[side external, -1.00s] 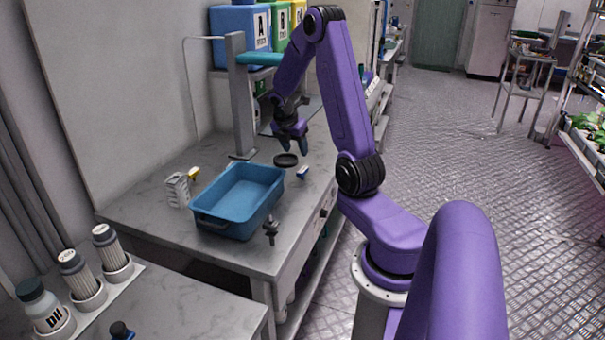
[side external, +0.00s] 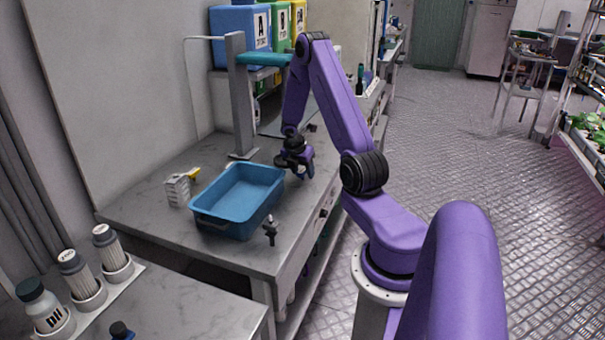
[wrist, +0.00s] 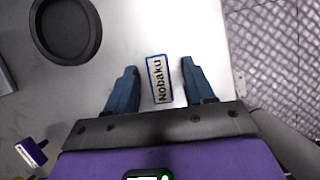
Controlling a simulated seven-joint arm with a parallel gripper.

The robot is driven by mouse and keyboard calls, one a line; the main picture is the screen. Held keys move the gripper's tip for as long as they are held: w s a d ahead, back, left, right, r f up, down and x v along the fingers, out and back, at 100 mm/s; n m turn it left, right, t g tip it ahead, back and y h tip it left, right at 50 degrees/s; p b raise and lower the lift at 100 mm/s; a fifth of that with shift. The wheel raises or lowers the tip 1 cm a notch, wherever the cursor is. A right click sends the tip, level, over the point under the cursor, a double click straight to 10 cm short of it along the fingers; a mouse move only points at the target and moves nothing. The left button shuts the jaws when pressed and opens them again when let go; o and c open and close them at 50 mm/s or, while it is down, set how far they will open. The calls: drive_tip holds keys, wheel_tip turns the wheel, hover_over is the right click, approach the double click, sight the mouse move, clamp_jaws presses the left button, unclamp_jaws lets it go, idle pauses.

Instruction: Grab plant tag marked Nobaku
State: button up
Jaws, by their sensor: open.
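The plant tag marked Nobaku (wrist: 160,79) is a small white tag with a blue border and black lettering. In the wrist view it lies on the grey bench top, between my two open fingers. My gripper (wrist: 161,82) is open, with one blue finger on each side of the tag and a gap to each. In the side view my gripper (side external: 300,173) is low over the bench, right of the blue tray, and the tag is hidden there. Whether the fingertips touch the bench cannot be told.
A blue tray (side external: 200,219) stands left of my gripper. A dark round dish (wrist: 66,27) is at upper left in the wrist view. A small black fixture (side external: 270,230) stands near the bench's front edge.

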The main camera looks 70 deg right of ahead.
drive_tip(key=shift+d+f, duration=0.1)
drive_tip(key=shift+f, duration=0.1)
clamp_jaws()
drive_tip(key=shift+r, duration=0.15)
drive_tip(key=shift+r, duration=0.6)
drive_tip(key=s+a+r, duration=0.9)
drive_tip(key=a+r, duration=0.1)
drive_tip(key=r, duration=0.1)
drive_tip(key=shift+a+r, duration=0.25)
drive_tip(key=shift+a, duration=0.1)
